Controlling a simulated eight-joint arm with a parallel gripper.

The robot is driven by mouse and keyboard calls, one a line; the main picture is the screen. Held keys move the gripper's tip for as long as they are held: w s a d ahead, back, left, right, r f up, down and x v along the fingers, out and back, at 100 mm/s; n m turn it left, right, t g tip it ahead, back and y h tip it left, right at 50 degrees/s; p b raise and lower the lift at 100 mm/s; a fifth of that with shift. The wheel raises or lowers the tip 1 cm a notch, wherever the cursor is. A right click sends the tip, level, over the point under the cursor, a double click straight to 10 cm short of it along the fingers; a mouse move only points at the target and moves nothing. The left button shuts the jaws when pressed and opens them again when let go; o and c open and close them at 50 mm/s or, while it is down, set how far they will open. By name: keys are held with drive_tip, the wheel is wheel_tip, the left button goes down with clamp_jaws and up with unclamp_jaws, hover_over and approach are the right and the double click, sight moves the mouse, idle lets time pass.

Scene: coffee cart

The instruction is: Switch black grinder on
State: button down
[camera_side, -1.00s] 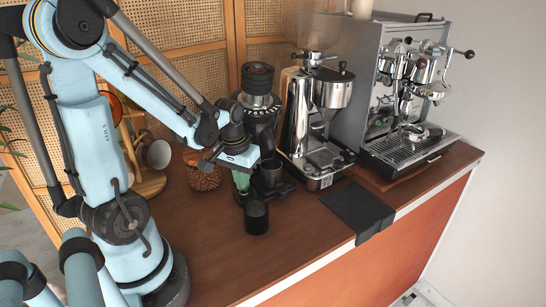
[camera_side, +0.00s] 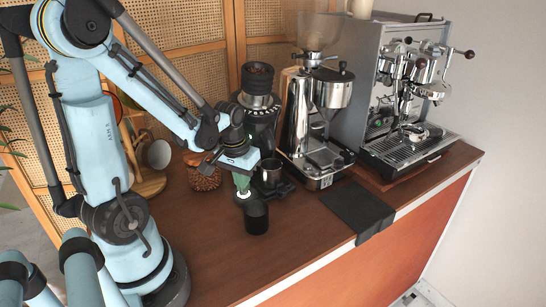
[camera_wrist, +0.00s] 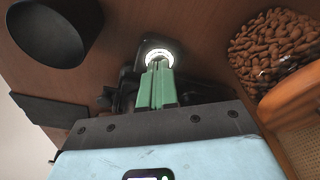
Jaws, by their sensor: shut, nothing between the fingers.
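The black grinder (camera_side: 262,123) stands on the wooden counter, left of the chrome grinder, with a dark cup (camera_side: 271,177) at its front. My gripper (camera_side: 242,187) is shut and empty, its green fingers pointing down at the left front of the grinder's base. In the wrist view, a white glowing ring (camera_wrist: 160,54) on the black base lies right at the tips of my gripper (camera_wrist: 158,66). The fingers partly cover the ring, so I cannot tell whether they touch it.
A black cup (camera_side: 256,219) stands close in front of my gripper. A bowl of nuts (camera_side: 204,178) is to the left. The chrome grinder (camera_side: 297,122), espresso machine (camera_side: 367,75) and black mat (camera_side: 354,206) are to the right.

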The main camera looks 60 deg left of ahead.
drive_tip(key=shift+r, duration=2.65)
drive_tip(key=w+d+r+m+t, duration=0.1)
drive_tip(key=d+r+m+t, duration=0.1)
drive_tip(key=d, duration=0.4)
drive_tip(key=d+r+m+t, duration=0.3)
drive_tip(key=d+m, duration=0.1)
drive_tip(key=d, duration=0.3)
drive_tip(key=shift+w+d+r+t+h, duration=0.25)
drive_tip(key=shift+w+d+t+h, duration=0.05)
drive_tip(key=shift+w+h, duration=0.1)
